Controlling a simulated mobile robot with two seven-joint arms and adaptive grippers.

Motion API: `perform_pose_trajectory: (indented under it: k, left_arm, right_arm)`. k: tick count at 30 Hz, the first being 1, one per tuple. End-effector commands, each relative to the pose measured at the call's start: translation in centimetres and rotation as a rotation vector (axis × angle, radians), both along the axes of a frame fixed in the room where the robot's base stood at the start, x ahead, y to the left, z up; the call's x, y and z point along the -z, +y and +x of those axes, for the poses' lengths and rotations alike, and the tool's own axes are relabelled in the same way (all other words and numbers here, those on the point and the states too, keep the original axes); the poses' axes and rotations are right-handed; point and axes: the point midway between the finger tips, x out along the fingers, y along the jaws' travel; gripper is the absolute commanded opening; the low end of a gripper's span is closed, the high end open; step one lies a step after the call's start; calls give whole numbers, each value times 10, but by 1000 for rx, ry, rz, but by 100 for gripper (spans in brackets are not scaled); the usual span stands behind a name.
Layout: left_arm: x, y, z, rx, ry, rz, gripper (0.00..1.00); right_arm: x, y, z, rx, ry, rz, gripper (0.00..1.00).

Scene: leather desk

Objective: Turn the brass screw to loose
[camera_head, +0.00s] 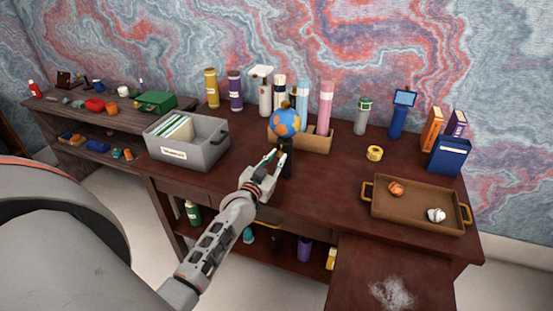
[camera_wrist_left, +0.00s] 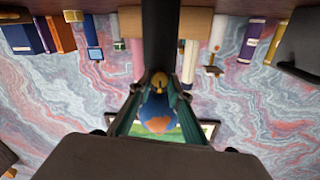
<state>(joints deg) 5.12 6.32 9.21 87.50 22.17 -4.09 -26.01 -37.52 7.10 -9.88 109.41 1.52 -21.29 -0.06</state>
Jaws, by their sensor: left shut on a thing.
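A blue and orange globe (camera_head: 285,123) stands on a black stand (camera_head: 287,162) at the middle of the dark desk. My left gripper (camera_head: 276,157) is at the stand, just below the globe. In the left wrist view, which is upside down, the brass screw (camera_wrist_left: 158,79) sits at the stand, between the two fingertips of my left gripper (camera_wrist_left: 158,88). The fingers are shut on it. The globe (camera_wrist_left: 158,115) shows behind, between the fingers. In the head view the fingers hide the screw. My right gripper is in neither view.
A grey box (camera_head: 205,150) with papers stands left of the globe. A brown tray (camera_head: 412,212) with two crumpled lumps lies to the right, with a yellow tape roll (camera_head: 374,153) nearby. Several bottles and tubes stand behind. The desk between globe and tray is clear.

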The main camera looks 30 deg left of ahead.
Motion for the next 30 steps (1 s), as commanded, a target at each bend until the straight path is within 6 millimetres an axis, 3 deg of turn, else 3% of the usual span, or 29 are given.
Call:
perform_pose_trajectory:
  k: [30]
  left_arm:
    - [0,0,0,0,-133,-892,0]
  right_arm:
    - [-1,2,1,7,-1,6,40]
